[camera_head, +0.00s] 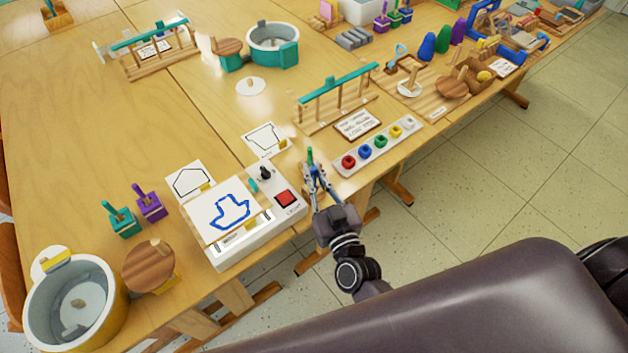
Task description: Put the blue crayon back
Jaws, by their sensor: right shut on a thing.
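My right gripper (314,176) is over the table's front edge, between the lightbox-like white box and the colour tray. It is shut on a small thin upright thing (309,154), green at its top, with some blue between the fingers; I cannot tell surely whether this is the blue crayon. The white tray (342,162) holds a row of red, blue, green, yellow and white round pieces; the blue piece (365,152) is second from the left. A paper with a blue outline drawing (230,211) lies on the white box (241,252). My left gripper is not in view.
The white box has a red button (285,198) and a black knob (265,173). A teal-railed wooden rack (338,95) and a small sign (358,124) stand behind the tray. A yellow pot (117,311) is at front left. The table's left middle is clear.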

